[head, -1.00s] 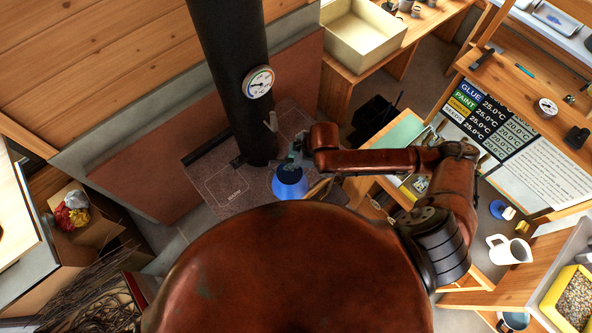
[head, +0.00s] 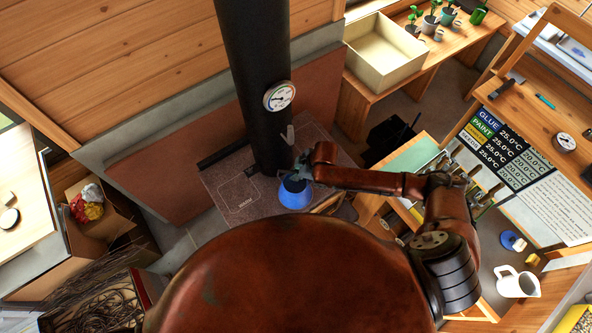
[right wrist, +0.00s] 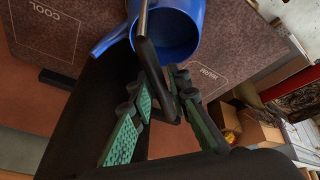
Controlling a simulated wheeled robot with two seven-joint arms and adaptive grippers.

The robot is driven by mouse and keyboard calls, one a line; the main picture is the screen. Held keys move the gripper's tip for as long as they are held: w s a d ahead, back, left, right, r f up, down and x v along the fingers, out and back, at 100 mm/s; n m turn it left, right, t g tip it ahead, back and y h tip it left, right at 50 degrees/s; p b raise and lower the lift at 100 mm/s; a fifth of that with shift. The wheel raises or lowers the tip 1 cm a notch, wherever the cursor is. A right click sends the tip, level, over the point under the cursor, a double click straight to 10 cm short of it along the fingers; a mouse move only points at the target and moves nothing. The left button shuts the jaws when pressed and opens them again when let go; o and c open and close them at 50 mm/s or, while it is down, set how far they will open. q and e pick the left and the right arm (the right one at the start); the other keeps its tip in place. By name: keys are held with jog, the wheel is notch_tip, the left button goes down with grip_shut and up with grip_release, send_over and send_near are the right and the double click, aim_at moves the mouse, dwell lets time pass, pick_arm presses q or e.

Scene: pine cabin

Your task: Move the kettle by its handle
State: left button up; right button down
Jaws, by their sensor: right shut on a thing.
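The blue kettle (head: 294,195) is over the speckled stone slab, just right of the black stove pipe's foot in the head view. I cannot tell whether it rests on the slab or hangs just above it. My right gripper (head: 300,171) is above the kettle. In the right wrist view the kettle (right wrist: 180,30) shows its spout pointing left, and its dark bar handle (right wrist: 151,55) runs down between the green-padded fingers of my right gripper (right wrist: 161,98). The gripper is shut on the handle. My left gripper is not in view.
The slab (head: 235,190) bears outlined, lettered zones. The black pipe (head: 258,80) with a round gauge stands close left of the kettle. A cream bin (head: 383,52) and small plants stand on a bench behind. A white jug (head: 518,283) is at the right.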

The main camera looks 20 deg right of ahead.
jog(key=c, duration=1.8)
grip_release()
jog(key=v, duration=1.2)
jog(key=shift+b, duration=0.35)
